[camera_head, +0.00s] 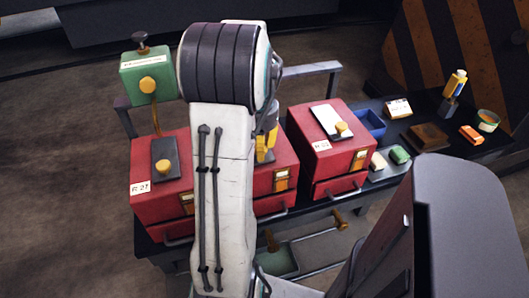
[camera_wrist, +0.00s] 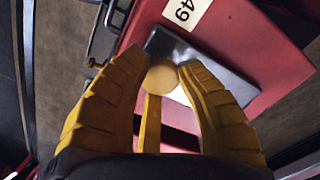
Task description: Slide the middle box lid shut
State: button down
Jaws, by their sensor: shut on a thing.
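The middle red box (camera_head: 284,158) stands between two other red boxes and is mostly hidden behind my arm in the head view. In the wrist view its red top (camera_wrist: 258,30) carries a label reading 49. The grey lid (camera_wrist: 228,78) lies on that top, with a round pale yellow knob (camera_wrist: 161,79). My yellow gripper (camera_wrist: 160,74) has its two fingers closed around the knob, one on each side. In the head view my gripper (camera_head: 265,146) shows only partly beside my arm, above the middle box.
The left red box (camera_head: 160,200) has a dark lid with a yellow knob; the right red box (camera_head: 330,150) has a pale lid. A green box (camera_head: 147,72) stands on a post behind. A blue bin (camera_head: 371,124) and small items sit on the dark bench at right.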

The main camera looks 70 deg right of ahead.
jog(key=shift+w+d+f, duration=0.1)
jog(key=shift+w+d, duration=0.5)
jog(key=shift+d, duration=0.3)
jog(key=c, duration=0.8)
grip_release()
jog(key=shift+w, duration=0.1)
notch_tip(320, 180, up, 12)
jog(key=shift+d, duration=0.1)
